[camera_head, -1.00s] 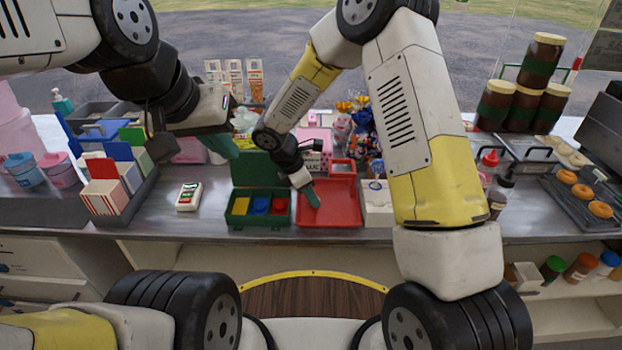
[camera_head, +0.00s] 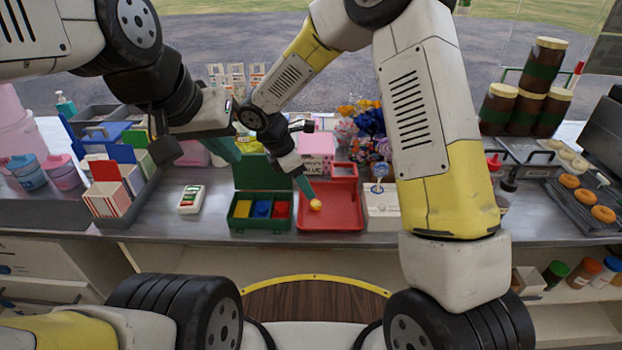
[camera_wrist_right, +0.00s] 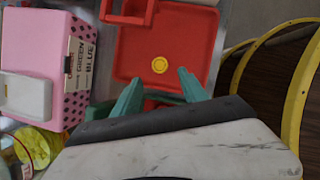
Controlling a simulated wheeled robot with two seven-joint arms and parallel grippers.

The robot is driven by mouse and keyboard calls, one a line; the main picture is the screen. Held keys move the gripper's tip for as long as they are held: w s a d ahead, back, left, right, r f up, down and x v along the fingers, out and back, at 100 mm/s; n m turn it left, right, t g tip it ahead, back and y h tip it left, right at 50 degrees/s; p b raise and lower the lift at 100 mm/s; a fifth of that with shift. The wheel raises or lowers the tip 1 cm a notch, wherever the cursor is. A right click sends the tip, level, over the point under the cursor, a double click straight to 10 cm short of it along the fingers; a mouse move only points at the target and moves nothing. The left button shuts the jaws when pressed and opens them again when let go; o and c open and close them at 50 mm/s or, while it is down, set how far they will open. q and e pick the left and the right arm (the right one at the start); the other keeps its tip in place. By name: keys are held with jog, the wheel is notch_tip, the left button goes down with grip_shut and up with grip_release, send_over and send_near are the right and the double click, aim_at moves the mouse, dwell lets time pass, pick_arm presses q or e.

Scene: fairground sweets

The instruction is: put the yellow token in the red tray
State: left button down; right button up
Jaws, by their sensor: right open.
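The yellow token (camera_head: 316,204) lies on the floor of the red tray (camera_head: 345,221), left of its middle. In the right wrist view the yellow token (camera_wrist_right: 159,65) lies flat in the red tray (camera_wrist_right: 190,40), just beyond my fingertips. My right gripper (camera_wrist_right: 160,82) is open and empty, its teal fingers apart on either side of the line to the token. In the head view my right gripper (camera_head: 306,188) hangs over the tray's left part, close above the token. My left gripper (camera_head: 196,152) is open and empty, above the counter at the left.
A green box (camera_head: 260,225) with yellow, blue and red compartments stands directly left of the tray, lid up. A pink box (camera_head: 317,144) stands behind the tray. A white device (camera_head: 189,198) lies farther left. A white dispenser (camera_head: 381,203) stands right of the tray.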

jog(key=s+d+r+m+y, duration=0.1)
jog(key=s+d+r+m, duration=0.35)
jog(key=r, duration=0.45)
jog(key=s+d+r+m+y, duration=0.1)
jog(key=s+d+r+m, duration=0.2)
jog(key=d+r+m, duration=0.4)
jog(key=s+d+r+m+t+y, duration=0.2)
jog(key=s+d+r+m, duration=0.1)
jog(key=s+m, duration=0.2)
jog(key=s+d+r+m+t+y, duration=0.2)
jog(key=s+d+r+m, duration=0.1)
jog(key=s+m, duration=0.2)
jog(key=s, duration=0.2)
jog(key=shift+s+r+t, duration=0.3)
jog(key=shift+r, duration=0.05)
